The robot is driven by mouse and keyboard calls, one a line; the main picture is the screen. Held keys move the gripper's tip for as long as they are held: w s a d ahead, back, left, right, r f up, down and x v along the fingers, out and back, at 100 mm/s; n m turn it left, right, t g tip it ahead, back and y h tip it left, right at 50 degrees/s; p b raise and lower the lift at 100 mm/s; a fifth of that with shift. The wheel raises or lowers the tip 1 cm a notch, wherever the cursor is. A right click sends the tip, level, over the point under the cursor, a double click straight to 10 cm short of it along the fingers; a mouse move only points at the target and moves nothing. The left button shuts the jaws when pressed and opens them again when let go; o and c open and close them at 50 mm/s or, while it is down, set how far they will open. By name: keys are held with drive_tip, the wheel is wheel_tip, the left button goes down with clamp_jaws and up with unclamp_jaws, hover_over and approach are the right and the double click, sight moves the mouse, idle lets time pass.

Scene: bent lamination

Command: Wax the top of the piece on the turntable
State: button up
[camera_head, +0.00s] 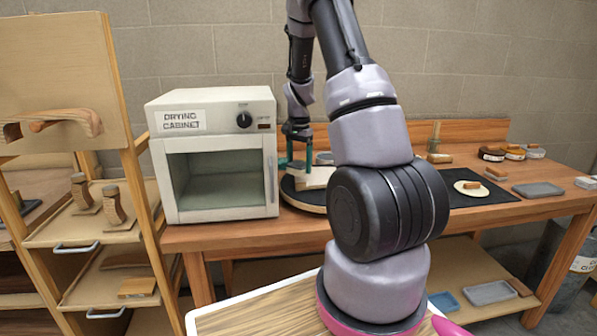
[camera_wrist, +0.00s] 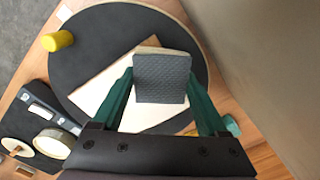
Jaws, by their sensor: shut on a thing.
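My gripper (camera_wrist: 160,76) is shut on a block (camera_wrist: 162,88) with a dark grey textured face and a pale edge. The piece (camera_wrist: 97,90) is a pale, light-wood slab lying on the dark round turntable (camera_wrist: 85,38). The held block is over the piece in the wrist view and hides part of it; I cannot tell whether they touch. In the head view my gripper (camera_head: 297,150) is above the turntable (camera_head: 300,201), beside the drying cabinet. My arm hides the turntable's right part there.
The drying cabinet (camera_head: 215,150) stands close left of the turntable. A yellow peg (camera_wrist: 58,40) is at the turntable's rim. Right on the bench are several tins (camera_head: 492,154), a round pale disc (camera_head: 471,188) on a dark mat, and a grey tray (camera_head: 538,190). A wall is behind.

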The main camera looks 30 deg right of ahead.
sight(300, 164)
drive_tip(key=shift+r, duration=2.45)
